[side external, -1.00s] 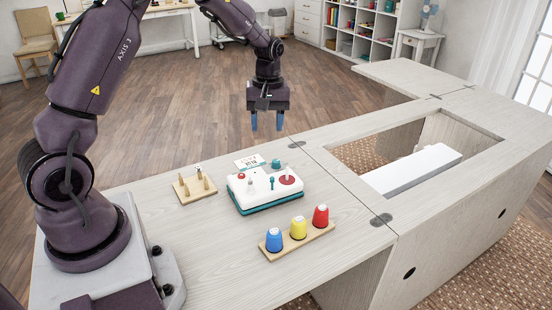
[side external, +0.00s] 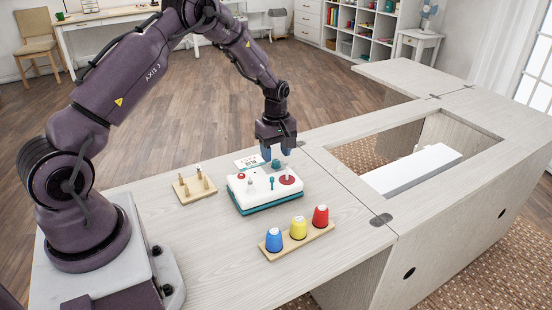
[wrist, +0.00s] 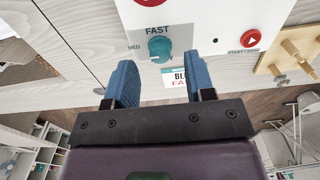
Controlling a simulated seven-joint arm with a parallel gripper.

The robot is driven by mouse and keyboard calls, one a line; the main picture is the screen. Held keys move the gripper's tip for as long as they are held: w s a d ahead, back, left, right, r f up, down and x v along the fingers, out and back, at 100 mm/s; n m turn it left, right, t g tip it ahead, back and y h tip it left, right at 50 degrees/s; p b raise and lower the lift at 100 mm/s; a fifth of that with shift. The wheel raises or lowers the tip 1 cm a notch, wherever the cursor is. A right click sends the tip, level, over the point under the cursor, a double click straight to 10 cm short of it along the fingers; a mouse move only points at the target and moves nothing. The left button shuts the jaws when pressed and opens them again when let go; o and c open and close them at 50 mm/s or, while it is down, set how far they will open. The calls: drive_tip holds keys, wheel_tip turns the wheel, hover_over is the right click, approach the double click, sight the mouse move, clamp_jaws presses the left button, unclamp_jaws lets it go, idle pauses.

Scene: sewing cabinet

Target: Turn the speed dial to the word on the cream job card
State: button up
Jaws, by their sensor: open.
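The teal speed dial (wrist: 159,49) is on the white machine (side external: 262,187), at its far edge. The pale job card (side external: 248,161) lies beside the machine; in the wrist view (wrist: 179,80) the letters BL and FA show, the rest cut off by a finger. My gripper (side external: 277,153) is open and empty, just above the dial, its fingers apart from it.
A wooden peg stand (side external: 195,187) is left of the machine. A wooden rack (side external: 297,243) with blue, yellow and red spools stands in front. A red start/stop button (wrist: 251,38) is near the dial. The cabinet's opening (side external: 400,150) lies to the right.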

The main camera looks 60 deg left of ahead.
sight(276, 164)
drive_tip(key=shift+f, duration=1.25)
clamp_jaws()
